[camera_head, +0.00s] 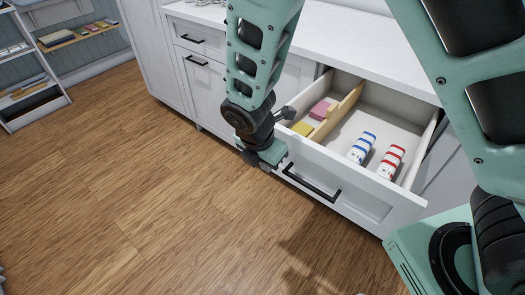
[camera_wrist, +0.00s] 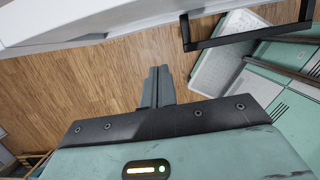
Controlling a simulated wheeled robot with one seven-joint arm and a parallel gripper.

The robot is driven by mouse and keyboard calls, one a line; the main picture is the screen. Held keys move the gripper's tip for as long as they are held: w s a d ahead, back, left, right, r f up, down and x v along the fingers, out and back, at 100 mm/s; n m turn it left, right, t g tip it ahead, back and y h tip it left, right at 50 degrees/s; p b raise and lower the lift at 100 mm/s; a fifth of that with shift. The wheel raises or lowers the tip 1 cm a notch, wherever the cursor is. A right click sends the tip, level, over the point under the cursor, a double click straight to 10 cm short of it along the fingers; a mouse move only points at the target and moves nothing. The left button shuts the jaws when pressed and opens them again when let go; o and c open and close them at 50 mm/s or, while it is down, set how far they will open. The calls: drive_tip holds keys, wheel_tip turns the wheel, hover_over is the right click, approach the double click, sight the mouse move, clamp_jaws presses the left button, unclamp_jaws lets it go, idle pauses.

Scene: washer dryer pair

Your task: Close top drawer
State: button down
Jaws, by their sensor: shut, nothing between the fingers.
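The top drawer (camera_head: 360,193) is pulled out of the white cabinet, with a black bar handle (camera_head: 311,184) on its front. The handle also shows at the upper right of the wrist view (camera_wrist: 245,36), with the white drawer front (camera_wrist: 90,22) along the top. My gripper (camera_head: 266,158) is by the left end of the drawer front, left of the handle. In the wrist view its fingers (camera_wrist: 157,86) are together, empty, with floor behind them. They are apart from the handle. In the head view the fingertips are hard to make out.
The drawer holds a blue-striped can (camera_head: 361,148), a red-striped can (camera_head: 391,161), a pink block (camera_head: 319,110), a yellow block (camera_head: 302,128) and a wooden divider (camera_head: 337,112). A white counter (camera_head: 350,40) is above. The wooden floor (camera_head: 130,190) at left is clear. A shelf (camera_head: 30,85) stands far left.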

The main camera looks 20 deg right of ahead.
drive_tip(key=shift+w+d+f, duration=0.2)
drive_tip(key=shift+w+d, duration=0.4)
drive_tip(key=shift+d, duration=0.25)
drive_tip(key=shift+w+d+f, duration=0.15)
drive_tip(key=shift+w+d, duration=0.45)
drive_tip(key=shift+d, duration=0.25)
drive_tip(key=shift+d+p, duration=0.1)
drive_tip(key=shift+p, duration=0.2)
